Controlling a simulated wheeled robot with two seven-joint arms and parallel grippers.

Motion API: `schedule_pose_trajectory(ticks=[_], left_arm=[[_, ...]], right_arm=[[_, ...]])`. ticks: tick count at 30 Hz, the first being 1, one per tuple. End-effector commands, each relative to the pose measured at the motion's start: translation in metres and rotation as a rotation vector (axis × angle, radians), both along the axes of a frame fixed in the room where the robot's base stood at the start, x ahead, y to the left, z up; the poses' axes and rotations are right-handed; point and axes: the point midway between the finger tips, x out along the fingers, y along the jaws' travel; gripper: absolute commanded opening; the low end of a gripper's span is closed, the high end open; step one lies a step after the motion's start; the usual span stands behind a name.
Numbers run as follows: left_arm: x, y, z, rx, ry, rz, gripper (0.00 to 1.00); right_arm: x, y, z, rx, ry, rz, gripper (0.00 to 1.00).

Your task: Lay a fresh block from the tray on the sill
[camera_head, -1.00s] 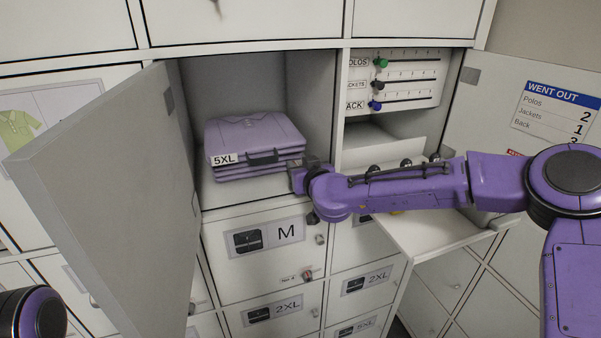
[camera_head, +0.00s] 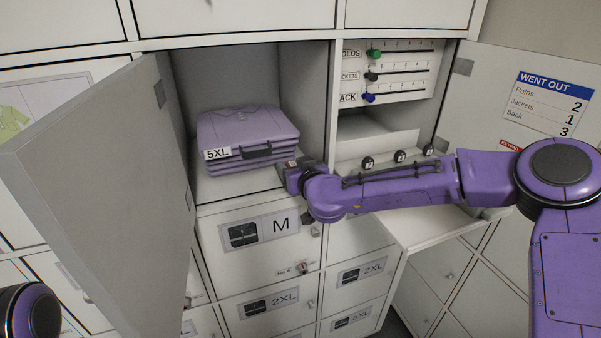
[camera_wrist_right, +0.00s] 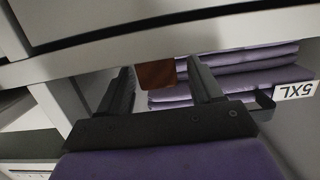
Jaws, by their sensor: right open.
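A small red-brown block (camera_wrist_right: 155,75) shows between the two dark fingers of my right gripper (camera_wrist_right: 160,68) in the right wrist view. In the head view the block (camera_head: 292,163) is a small reddish patch at the front edge of the open 5XL compartment, the sill (camera_head: 240,197). It seems to rest there; its underside is hidden. My right gripper (camera_head: 292,175) is open around or just before it. The tray is hard to make out; a white fold-down board (camera_head: 425,230) lies partly behind my right arm. Only a purple part of my left arm shows, without its gripper.
A purple folded stack (camera_head: 245,135) labelled 5XL sits in the compartment, left of the gripper. An open grey door (camera_head: 100,190) stands at left. A slider panel (camera_head: 400,75) and several small round dark items (camera_head: 400,157) are at right. Another door (camera_head: 500,95) carries a notice.

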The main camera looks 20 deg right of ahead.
Motion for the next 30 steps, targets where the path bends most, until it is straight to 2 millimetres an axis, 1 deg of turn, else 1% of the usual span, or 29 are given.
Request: schedule_pose_trajectory(ticks=[1,3,9,13,15,18,30], left_arm=[[0.0,0.0,-0.005,0.0,0.0,0.0,0.82],[0.0,0.0,-0.01,0.0,0.0,0.0,0.82],[0.0,0.0,-0.019,0.0,0.0,0.0,0.82],[0.0,0.0,-0.022,0.0,0.0,0.0,0.82],[0.0,0.0,-0.022,0.0,0.0,0.0,0.82],[0.0,0.0,-0.022,0.0,0.0,0.0,0.82],[0.0,0.0,-0.022,0.0,0.0,0.0,0.82]], right_arm=[[-0.01,0.0,0.0,-0.001,-0.002,0.002,0.65],[-0.027,0.0,0.003,0.0,-0.003,0.002,0.65],[-0.078,-0.002,0.014,-0.001,-0.004,0.003,0.65],[-0.101,-0.003,0.019,-0.001,-0.002,0.001,0.65],[-0.108,-0.004,0.021,-0.001,-0.002,0.001,0.65],[-0.112,-0.004,0.021,-0.001,0.0,0.0,0.65],[-0.112,-0.004,0.021,-0.001,0.001,0.0,0.65]])
